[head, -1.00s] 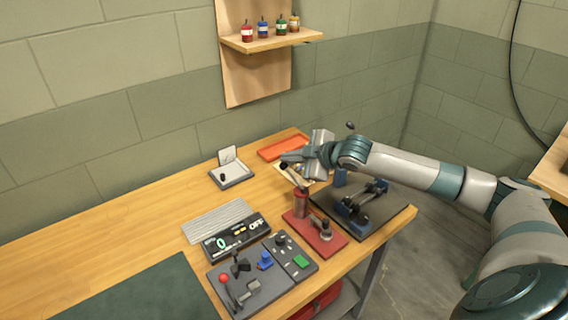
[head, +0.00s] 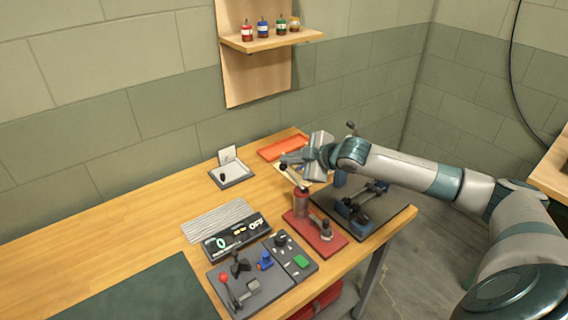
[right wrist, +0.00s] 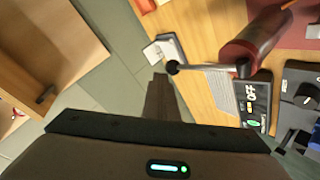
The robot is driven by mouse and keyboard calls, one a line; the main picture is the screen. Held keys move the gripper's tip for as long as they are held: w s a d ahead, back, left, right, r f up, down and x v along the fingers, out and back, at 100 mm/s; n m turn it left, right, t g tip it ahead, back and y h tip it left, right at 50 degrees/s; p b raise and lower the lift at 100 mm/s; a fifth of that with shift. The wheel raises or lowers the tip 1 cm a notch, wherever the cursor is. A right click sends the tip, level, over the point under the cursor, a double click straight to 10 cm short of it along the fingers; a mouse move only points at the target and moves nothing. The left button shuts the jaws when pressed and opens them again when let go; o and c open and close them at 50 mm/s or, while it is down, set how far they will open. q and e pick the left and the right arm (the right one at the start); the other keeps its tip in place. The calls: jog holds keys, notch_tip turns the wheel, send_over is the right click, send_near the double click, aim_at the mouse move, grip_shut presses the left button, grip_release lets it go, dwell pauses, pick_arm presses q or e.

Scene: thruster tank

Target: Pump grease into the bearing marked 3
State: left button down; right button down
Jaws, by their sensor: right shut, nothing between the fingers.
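The grease pump is a red base plate (head: 328,238) with an upright red cylinder (head: 301,206) and a lever. The lever's black knob (head: 282,169) points up and left; it also shows in the right wrist view (right wrist: 173,67). My right gripper (head: 288,158) is shut and empty close to this knob. In the right wrist view its fingers (right wrist: 160,85) end beside the knob; I cannot tell whether they touch. The bearing rig, a dark plate (head: 393,222) with blue blocks and a shaft (head: 376,189), stands to the right. No bearing number is readable. My left gripper is not in view.
A display box (head: 235,239) shows 0 and OFF. Control panels (head: 240,291) with a red-knobbed lever stand in front. An orange tray (head: 281,148) and a small grey tray (head: 232,175) lie behind. Coloured bottles (head: 263,28) stand on the wall shelf.

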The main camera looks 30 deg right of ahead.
aim_at(286, 166)
jog(key=shift+w+f+b, duration=0.25)
jog(key=shift+f+b, duration=0.05)
jog(key=shift+f, duration=0.65)
jog(key=shift+w+f+b, duration=0.2)
jog(key=shift+f+b, duration=0.05)
jog(key=shift+f, duration=0.7)
dwell(2.4)
jog(key=shift+r, duration=0.2)
jog(key=shift+s+r+p, duration=0.25)
jog(key=shift+r+p, duration=0.6)
jog(key=shift+s+r+p, duration=0.2)
jog(key=shift+r+p, duration=0.6)
jog(key=shift+p, duration=0.05)
jog(key=shift+s+r+p, duration=0.25)
jog(key=shift+r+p, duration=0.6)
jog(key=shift+s+d+r+p, duration=0.1)
jog(key=shift+s+r+p, duration=0.1)
jog(key=shift+r+p, duration=0.6)
jog(key=shift+s+a+r+p, duration=0.1)
jog(key=shift+s+r+p, duration=0.1)
jog(key=shift+r+p, duration=0.6)
jog(key=shift+s+d+r+p, duration=0.1)
jog(key=shift+s+r+p, duration=0.1)
jog(key=shift+r+p, duration=0.55)
